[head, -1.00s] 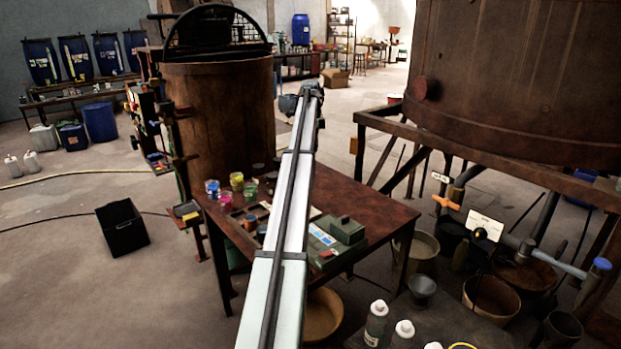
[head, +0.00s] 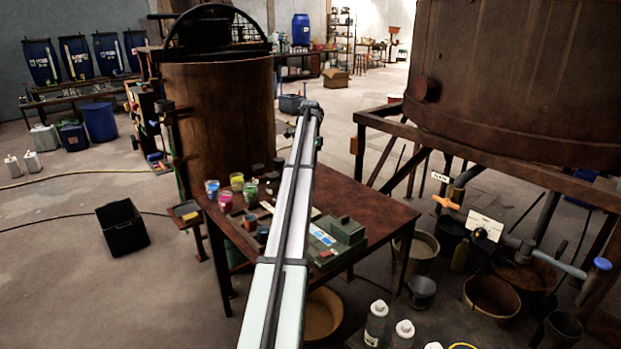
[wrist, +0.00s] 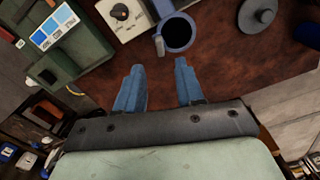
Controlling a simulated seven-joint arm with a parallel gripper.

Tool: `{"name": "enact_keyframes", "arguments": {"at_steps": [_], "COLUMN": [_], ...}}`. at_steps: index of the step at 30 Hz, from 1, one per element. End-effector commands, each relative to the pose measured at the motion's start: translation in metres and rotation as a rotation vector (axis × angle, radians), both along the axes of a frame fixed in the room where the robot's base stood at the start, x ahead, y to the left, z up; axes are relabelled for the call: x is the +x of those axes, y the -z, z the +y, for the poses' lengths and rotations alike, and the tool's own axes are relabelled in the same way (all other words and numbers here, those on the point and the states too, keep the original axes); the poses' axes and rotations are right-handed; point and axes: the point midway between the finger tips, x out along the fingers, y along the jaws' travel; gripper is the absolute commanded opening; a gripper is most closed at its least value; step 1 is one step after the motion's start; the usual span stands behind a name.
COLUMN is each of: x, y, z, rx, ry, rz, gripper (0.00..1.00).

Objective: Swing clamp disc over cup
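In the wrist view a blue-grey cup (wrist: 177,33) with a dark inside stands on the brown table, a small handle or tab on its left side. A grey round disc (wrist: 257,17) with a raised knob lies to the right of the cup, apart from it; I cannot tell whether it is the clamp disc. My gripper (wrist: 159,84) has two blue fingers spread wide with only bare table between them. The cup is just beyond the fingertips, untouched. In the head view my arm covers part of the table, and I cannot pick out the gripper fingers or the cup.
A pale box with a dark dial (wrist: 120,12) is left of the cup, beside a green case (wrist: 85,45) with a blue-striped card. In the head view, paint jars (head: 237,181) stand on the table's left side. The table's right part (head: 375,212) is clear.

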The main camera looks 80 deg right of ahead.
Motion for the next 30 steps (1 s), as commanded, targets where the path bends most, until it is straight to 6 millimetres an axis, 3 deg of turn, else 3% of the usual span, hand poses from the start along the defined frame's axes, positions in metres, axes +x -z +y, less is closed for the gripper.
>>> {"name": "enact_keyframes", "arguments": {"at_steps": [6,12,26,30], "x": [0.0,0.0,0.0,0.0], "y": [0.038,0.06,0.07,0.07], "z": [0.001,0.001,0.0,0.0], "rx": [0.001,0.001,0.0,0.0], "ry": [0.001,0.001,0.001,0.001], "rz": [0.0,0.0,0.0,0.0], "gripper": [0.37,0.37,0.37,0.27]}}
